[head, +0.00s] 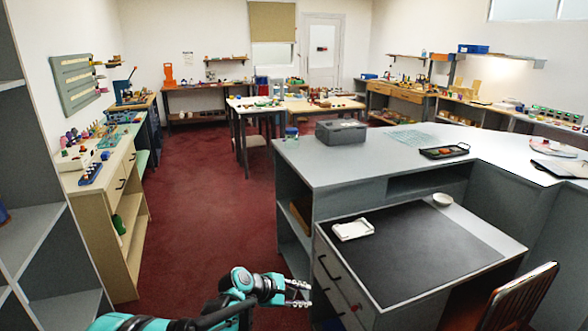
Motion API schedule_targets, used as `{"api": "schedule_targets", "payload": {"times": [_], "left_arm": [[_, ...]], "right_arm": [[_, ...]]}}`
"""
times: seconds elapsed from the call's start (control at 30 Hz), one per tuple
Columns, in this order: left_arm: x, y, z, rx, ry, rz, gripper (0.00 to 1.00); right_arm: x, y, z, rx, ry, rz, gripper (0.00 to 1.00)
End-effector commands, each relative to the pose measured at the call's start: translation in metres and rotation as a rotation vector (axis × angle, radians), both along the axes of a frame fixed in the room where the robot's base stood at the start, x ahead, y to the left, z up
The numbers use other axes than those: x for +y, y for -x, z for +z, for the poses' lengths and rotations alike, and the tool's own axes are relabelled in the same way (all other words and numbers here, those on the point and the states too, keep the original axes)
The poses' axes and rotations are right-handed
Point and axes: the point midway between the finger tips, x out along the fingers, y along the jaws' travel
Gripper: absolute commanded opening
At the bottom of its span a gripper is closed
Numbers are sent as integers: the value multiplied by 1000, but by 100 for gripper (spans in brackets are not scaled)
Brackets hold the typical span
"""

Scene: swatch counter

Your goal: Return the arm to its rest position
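My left arm, teal and black, comes in from the bottom left of the head view. My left gripper (305,294) points right, in front of the drawer side of the lower desk (478,248). Its two fingers look spread apart with nothing between them. Whether it touches the drawer front cannot be told from this view. My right arm and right gripper are not in view.
The grey counter (345,165) behind holds a grey box (341,131) and a black tray (444,152). A wooden chair (515,295) stands at bottom right. Red floor (210,220) is clear at left.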

Motion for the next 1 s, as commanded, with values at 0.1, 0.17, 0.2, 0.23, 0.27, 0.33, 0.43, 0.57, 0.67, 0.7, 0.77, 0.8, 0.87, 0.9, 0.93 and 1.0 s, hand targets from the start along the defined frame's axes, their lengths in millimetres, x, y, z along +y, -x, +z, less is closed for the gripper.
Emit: {"api": "schedule_targets", "payload": {"times": [0.1, 0.17, 0.2, 0.23, 0.27, 0.33, 0.43, 0.57, 0.67, 0.7, 0.77, 0.8, 0.87, 0.9, 0.93, 1.0], "left_arm": [[28, 34, 32, -125, -175, -82, 29], [42, 52, 44, -184, -265, -129, 29], [52, 65, 51, -222, -326, -163, 29], [59, 74, 56, -248, -371, -188, 29], [66, 85, 61, -275, -419, -216, 29], [83, 108, 70, -334, -526, -281, 29], [106, 144, 78, -409, -680, -382, 29], [137, 191, 81, -491, -880, -526, 29], [159, 226, 78, -541, -1027, -645, 29], [167, 238, 76, -557, -1081, -691, 29], [178, 254, 73, -576, -1153, -756, 29], [184, 263, 70, -585, -1195, -795, 29], [191, 274, 67, -596, -1246, -845, 29], [195, 279, 65, -601, -1273, -872, 29], [198, 283, 63, -604, -1290, -890, 29], [202, 288, 62, -609, -1316, -917, 29]], "right_arm": [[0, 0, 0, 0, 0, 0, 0], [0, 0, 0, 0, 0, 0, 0], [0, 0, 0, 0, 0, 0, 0], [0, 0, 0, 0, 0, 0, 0], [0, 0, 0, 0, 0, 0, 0], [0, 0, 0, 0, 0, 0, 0], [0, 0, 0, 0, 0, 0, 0], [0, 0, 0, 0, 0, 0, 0], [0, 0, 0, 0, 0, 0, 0], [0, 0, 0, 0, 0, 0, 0], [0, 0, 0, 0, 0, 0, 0], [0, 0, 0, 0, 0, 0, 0], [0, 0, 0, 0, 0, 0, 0], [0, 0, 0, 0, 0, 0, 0], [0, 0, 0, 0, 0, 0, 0], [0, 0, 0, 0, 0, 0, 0]]}}
